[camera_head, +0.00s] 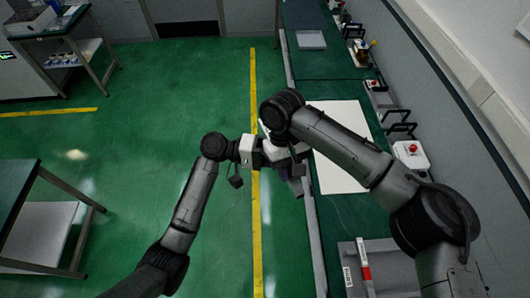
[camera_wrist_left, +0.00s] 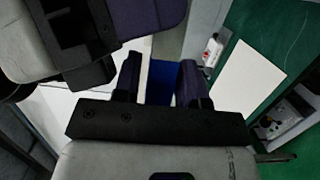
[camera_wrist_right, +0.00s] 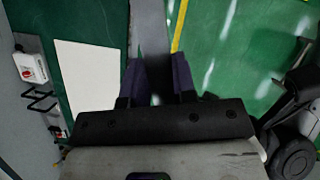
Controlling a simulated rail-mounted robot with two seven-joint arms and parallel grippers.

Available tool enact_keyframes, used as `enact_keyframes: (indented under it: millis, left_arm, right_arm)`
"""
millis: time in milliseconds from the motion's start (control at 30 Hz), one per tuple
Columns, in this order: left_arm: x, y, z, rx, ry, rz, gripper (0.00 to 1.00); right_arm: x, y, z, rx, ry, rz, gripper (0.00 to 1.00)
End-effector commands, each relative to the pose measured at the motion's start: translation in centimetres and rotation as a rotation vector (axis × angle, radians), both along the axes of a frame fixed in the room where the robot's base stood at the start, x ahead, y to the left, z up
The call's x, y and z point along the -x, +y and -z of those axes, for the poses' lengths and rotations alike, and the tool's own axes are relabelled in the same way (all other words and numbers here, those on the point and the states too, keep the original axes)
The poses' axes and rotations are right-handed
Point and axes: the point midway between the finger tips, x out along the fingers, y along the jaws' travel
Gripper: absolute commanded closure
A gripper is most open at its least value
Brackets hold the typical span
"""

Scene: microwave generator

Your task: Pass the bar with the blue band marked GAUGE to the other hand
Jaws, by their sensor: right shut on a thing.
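The bar shows only in part. Its blue band (camera_wrist_left: 162,82) sits between the two fingers of my left gripper (camera_wrist_left: 160,85) in the left wrist view, with a thin gap beside one finger, so that gripper looks open around it. The GAUGE marking cannot be read. My right gripper (camera_wrist_right: 158,82) is shut on the bar, which is hard to make out between its dark fingers. In the head view my left gripper (camera_head: 268,152) and my right gripper (camera_head: 294,182) meet near the bench's edge, and the arms hide most of the bar.
The green bench (camera_head: 335,72) runs along the right with a white mat (camera_head: 338,140) on it. A grey rack (camera_head: 350,268) near its front holds a piece with a red band (camera_head: 363,262). A white box with a red button (camera_head: 411,155) stands at the wall side. Open green floor lies left.

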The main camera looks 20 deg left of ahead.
Motion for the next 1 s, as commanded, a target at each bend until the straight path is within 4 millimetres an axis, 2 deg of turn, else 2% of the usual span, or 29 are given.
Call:
enact_keyframes:
  millis: [467, 800, 900, 933, 1000]
  left_arm:
    - [-0.1, -0.73, 0.02, -0.002, 0.0, 0.0, 0.62]
    - [-0.09, -0.72, 0.0, -0.001, -0.001, 0.0, 0.94]
    - [-0.09, -0.71, -0.02, -0.001, -0.001, 0.0, 1.0]
    - [-0.1, -0.72, -0.07, 0.0, -0.002, 0.0, 1.0]
    - [-0.1, -0.72, -0.07, 0.0, -0.002, 0.0, 1.0]
  right_arm:
    - [-0.01, 0.02, -0.04, -0.001, -0.001, 0.0, 1.0]
    - [-0.01, 0.0, -0.02, 0.0, 0.0, 0.0, 1.0]
    - [-0.01, 0.0, -0.02, 0.0, 0.0, 0.0, 1.0]
    - [-0.01, 0.0, -0.02, 0.0, 0.0, 0.0, 0.72]
    - [0.0, 0.0, -0.01, 0.0, 0.0, 0.0, 0.65]
